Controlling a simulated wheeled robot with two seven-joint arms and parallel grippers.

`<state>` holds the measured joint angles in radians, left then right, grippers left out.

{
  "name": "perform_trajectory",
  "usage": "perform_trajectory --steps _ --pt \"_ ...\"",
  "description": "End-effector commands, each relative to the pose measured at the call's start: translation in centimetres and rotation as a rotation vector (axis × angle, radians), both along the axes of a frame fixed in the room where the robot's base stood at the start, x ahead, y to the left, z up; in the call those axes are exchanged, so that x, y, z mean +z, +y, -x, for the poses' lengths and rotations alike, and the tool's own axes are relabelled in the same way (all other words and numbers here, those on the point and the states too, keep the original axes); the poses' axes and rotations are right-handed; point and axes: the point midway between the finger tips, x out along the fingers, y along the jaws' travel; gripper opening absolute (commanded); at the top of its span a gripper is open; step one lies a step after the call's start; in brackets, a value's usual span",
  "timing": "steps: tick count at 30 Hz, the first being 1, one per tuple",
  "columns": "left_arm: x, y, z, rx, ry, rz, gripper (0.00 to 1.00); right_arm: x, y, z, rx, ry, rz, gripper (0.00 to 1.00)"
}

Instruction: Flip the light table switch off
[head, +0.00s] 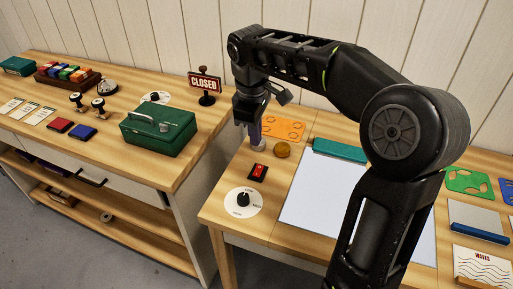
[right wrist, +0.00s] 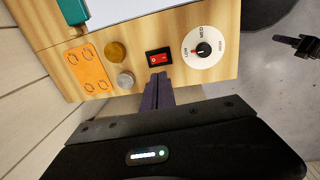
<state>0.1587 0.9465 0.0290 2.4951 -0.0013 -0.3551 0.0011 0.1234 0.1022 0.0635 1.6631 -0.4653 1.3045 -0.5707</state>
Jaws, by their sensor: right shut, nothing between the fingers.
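The red rocker switch (head: 258,172) sits in a black frame on the wooden table top, left of the white light table panel (head: 318,190). It also shows in the right wrist view (right wrist: 158,58). Which way the rocker is tipped is too small to tell. My right gripper (head: 255,143) points down just behind the switch in the head view. In the right wrist view its shut, empty fingertips (right wrist: 157,78) are close to the switch's frame; I cannot tell whether they touch. A dark jaw-like part (right wrist: 298,42) at the right edge may be my left gripper.
A dial with a black knob (head: 243,199) lies in front of the switch. A brass disc (head: 282,150), a grey disc (right wrist: 125,80) and an orange plate (head: 283,128) are close by. A teal bar (head: 340,150) edges the panel. A green box (head: 158,130) stands on the left table.

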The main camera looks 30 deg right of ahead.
Motion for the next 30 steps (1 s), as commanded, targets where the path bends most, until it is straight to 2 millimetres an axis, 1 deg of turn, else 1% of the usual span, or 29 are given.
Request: perform_trajectory --steps 1,3,6,15,19,22,25,30 --pt "0.0 0.0 0.0 0.000 0.000 0.000 0.00 0.6 0.1 0.0 0.001 -0.002 0.000 0.00" --pt "0.0 0.0 0.0 0.000 0.000 0.000 0.00 1.1 0.2 0.1 0.001 -0.001 0.000 0.00" --pt "0.0 0.0 0.0 0.000 0.000 0.000 0.00 1.4 0.2 0.1 0.001 -0.001 0.000 0.00" --pt "-0.1 0.0 0.0 0.000 0.000 0.000 0.00 1.4 0.1 0.1 0.000 0.000 0.000 0.00" --pt "-1.6 0.0 0.0 0.000 -0.001 0.000 0.00 1.1 -0.5 -0.3 -0.002 -0.004 0.001 0.00" --pt "-2.3 0.0 0.0 0.000 -0.001 0.000 0.00 1.4 -1.1 -0.5 -0.001 -0.005 0.002 0.00" --pt "-2.1 0.0 0.0 0.000 -0.001 0.000 0.00 1.8 -1.2 -0.5 0.000 -0.004 0.003 0.00" --pt "-2.0 0.0 0.0 0.001 -0.002 0.000 0.00 1.8 -1.1 -0.4 0.000 -0.004 0.003 0.00"
